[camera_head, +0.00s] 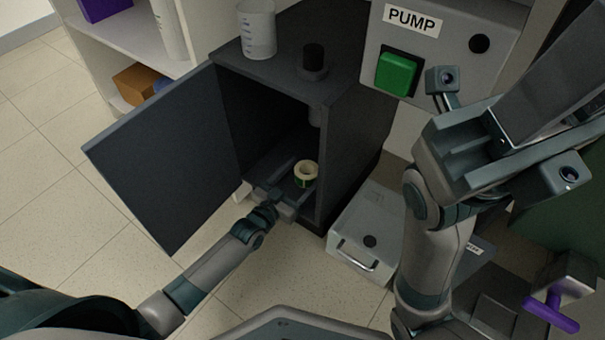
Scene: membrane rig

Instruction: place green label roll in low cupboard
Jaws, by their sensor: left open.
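The green label roll (305,174), a pale ring with a green lower side, rests on the floor of the low cupboard (348,135). The cupboard is dark grey, and its door (168,158) stands wide open to the left. My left gripper (297,178) reaches in through the opening with its fingers apart. The roll is at the fingertips, and no grip on it shows. Whether the fingers touch it I cannot tell. My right gripper (525,125) is large and close at the right, and its jaw state is unclear.
A clear beaker (257,30) and a dark-capped fitting (313,62) are on the cupboard top. A pump panel with a green button (396,74) is to the right. A pale box with a handle (368,235) stands beside the cupboard. A purple-handled item (550,312) is at lower right.

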